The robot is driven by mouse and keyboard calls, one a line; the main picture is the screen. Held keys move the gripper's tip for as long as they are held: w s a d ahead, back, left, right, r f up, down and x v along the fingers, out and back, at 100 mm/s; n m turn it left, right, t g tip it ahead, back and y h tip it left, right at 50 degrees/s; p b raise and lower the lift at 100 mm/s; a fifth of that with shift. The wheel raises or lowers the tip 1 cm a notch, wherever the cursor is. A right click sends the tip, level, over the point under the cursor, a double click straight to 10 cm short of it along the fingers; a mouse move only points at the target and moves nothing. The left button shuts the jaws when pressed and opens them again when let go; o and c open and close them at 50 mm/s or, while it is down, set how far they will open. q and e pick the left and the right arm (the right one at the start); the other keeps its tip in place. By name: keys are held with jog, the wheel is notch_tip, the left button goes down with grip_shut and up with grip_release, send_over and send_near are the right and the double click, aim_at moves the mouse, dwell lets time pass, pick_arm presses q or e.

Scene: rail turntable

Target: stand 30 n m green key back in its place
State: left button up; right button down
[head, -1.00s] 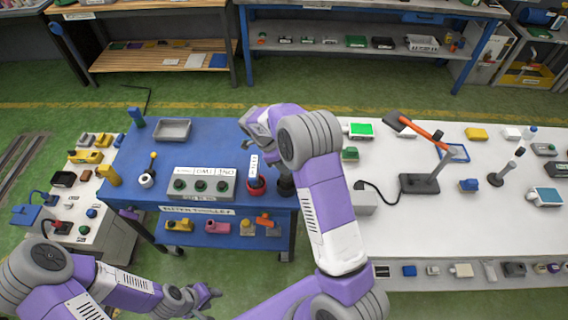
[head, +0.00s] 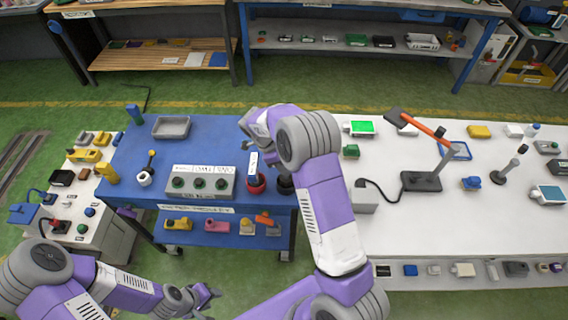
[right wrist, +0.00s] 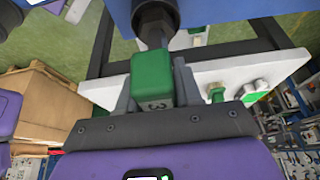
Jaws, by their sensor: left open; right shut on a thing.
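In the right wrist view my right gripper (right wrist: 153,73) is shut on the green key (right wrist: 152,84), a green block with a "3" on its near face. A dark round metal piece (right wrist: 153,24) lies right beyond the key; I cannot tell whether it is part of it. In the head view my right arm reaches over the blue cart (head: 225,135), and its forearm and wrist hide the held key. The grey box (head: 205,198) on the cart has a label strip and several green-topped round pieces. My left gripper (head: 208,294) is open and empty, low in front of the cart.
A red cup (head: 256,187) holding a labelled piece and a dark cup (head: 286,185) stand at the cart's right front. A grey tray (head: 172,127) sits at the back. The white table (head: 465,215) on the right carries an orange-armed lamp (head: 426,128) and several small objects.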

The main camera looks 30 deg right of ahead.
jog(key=shift+f+b, duration=1.35)
jog(key=shift+f, duration=0.25)
jog(key=c, duration=0.7)
grip_release()
jog(key=v, duration=0.7)
jog(key=shift+w+r, duration=0.1)
jog(key=shift+r, duration=0.25)
